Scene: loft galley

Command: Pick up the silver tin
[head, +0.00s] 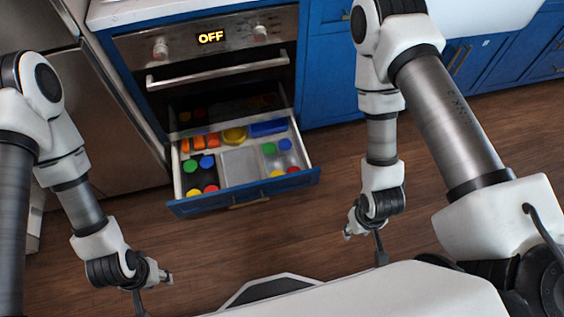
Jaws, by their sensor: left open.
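An open blue-fronted drawer (200,206) below the oven holds several items. A flat, silver-grey rectangular thing (240,165) lies in its middle; it looks like the silver tin, though I cannot make out its height or lid. My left gripper (166,275) is low at the left, over the floor in front of the drawer, open and apart from everything. My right gripper (350,230) is to the right of the drawer, also apart from it; its fingers are small and partly hidden, so its opening cannot be told.
Jars with green, blue, red and yellow tops stand on both sides of the drawer. Orange items, a yellow round thing (235,135) and a blue box (268,127) lie at its back. The oven handle (217,74) juts out above. The wooden floor (275,240) in front is clear.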

